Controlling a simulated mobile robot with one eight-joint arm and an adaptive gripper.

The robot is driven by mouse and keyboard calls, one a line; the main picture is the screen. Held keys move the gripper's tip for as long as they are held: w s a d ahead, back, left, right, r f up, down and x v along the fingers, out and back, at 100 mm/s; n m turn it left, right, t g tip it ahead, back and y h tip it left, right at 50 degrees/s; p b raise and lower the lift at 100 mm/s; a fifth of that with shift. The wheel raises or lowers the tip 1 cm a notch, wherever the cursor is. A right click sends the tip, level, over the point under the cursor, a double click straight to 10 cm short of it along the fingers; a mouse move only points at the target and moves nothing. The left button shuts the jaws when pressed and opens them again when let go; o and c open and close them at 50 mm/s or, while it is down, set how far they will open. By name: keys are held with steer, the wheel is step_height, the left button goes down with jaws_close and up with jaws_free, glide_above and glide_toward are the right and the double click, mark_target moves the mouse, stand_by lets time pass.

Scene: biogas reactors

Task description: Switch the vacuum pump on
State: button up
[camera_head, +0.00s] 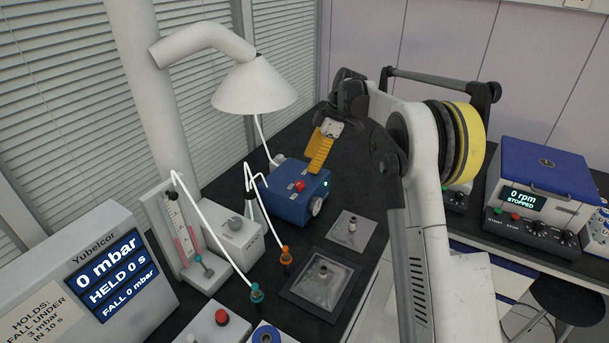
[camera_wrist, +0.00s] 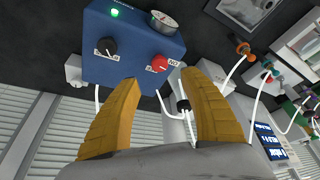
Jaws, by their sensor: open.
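The vacuum pump, a blue box (camera_head: 290,203), sits on the black bench in the head view. It also shows in the wrist view (camera_wrist: 134,72). Its panel carries a black knob (camera_wrist: 106,46), a red button (camera_wrist: 160,62), a lit green lamp (camera_wrist: 114,12) and a round gauge (camera_wrist: 163,20). My gripper (camera_head: 316,168) has yellow fingers and hangs just above the pump. In the wrist view my gripper (camera_wrist: 162,80) is open and empty, with the pump's panel beyond the fingertips. I see no contact with the knob or button. The panel's lettering is too small to read surely.
A display (camera_head: 109,274) reads 0 mbar, held 0 s, fall 0 mbar. White tubes run near the pump, under a white hood (camera_head: 254,88). Two flat plates with fittings (camera_head: 322,282) lie in front. A centrifuge (camera_head: 545,185) reading 0 rpm stands at right.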

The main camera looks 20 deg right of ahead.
steer(key=v, duration=0.3)
steer(key=shift+d+r, duration=0.1)
steer(key=shift+r, duration=0.1)
steer(key=s+a+r+m+t+h+b, duration=0.15)
steer(key=s+r+m, duration=0.25)
steer(key=s, duration=0.5)
steer(key=s+a+r+m+t+h+b, duration=0.1)
steer(key=s+a+r+m+t, duration=0.2)
steer(key=s, duration=0.6)
steer(key=s+f+m+t+h+b, duration=0.1)
steer(key=s+f+m, duration=0.3)
steer(key=s, duration=0.6)
steer(key=s+f+m+t+h, duration=0.1)
steer(key=s+f+m, duration=0.4)
steer(key=s, duration=0.6)
steer(key=shift+s+b, duration=0.15)
steer(key=shift+b, duration=0.2)
